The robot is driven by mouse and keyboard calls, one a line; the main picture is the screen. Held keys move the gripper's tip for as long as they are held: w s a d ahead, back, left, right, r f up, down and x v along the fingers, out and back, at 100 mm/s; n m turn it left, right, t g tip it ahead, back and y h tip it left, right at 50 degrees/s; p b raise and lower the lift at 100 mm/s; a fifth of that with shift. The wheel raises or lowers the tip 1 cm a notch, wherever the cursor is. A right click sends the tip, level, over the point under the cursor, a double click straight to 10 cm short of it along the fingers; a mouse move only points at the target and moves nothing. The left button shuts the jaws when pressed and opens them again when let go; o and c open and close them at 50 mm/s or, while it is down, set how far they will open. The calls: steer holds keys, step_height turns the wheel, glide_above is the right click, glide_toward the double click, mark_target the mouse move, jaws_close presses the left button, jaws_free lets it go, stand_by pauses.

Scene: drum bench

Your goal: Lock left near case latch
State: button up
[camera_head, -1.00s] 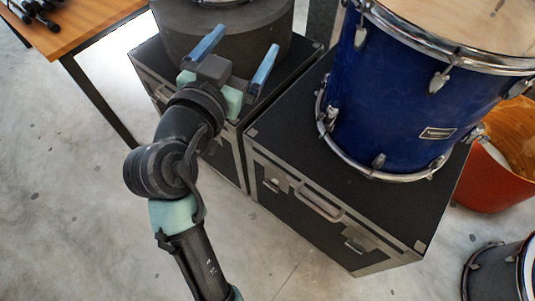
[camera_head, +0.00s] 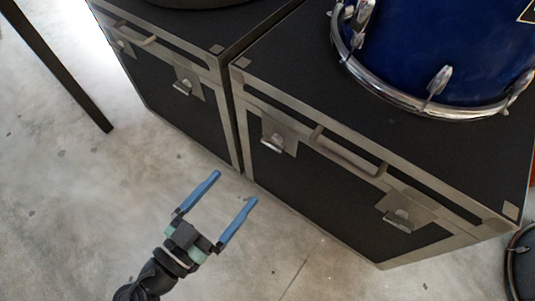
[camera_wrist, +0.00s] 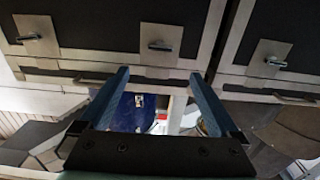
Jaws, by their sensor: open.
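Two dark cases with grey metal edging stand side by side: a left case (camera_head: 165,105) and a nearer right case (camera_head: 330,205). The near case has a left latch (camera_head: 272,142) and a right latch (camera_head: 399,221), each a bright metal lever on a grey plate. In the wrist view, which looks inverted, its left latch (camera_wrist: 160,46) is top centre and its right latch (camera_wrist: 30,37) top left. My gripper (camera_head: 235,186) is open and empty, in front of the cases, apart from the left latch. In the wrist view its fingers (camera_wrist: 160,73) point toward that latch.
The near case has a handle (camera_head: 348,152) between its latches. The left case has its own latch (camera_head: 182,86) close to the gap. A blue drum (camera_head: 430,50) stands on the near case. A table leg (camera_head: 60,70) is at left. The floor in front is clear.

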mark_target(270, 146)
steer(key=b+x, duration=0.3)
steer(key=x, duration=1)
steer(key=c, duration=1.4)
steer(key=shift+o, duration=0.2)
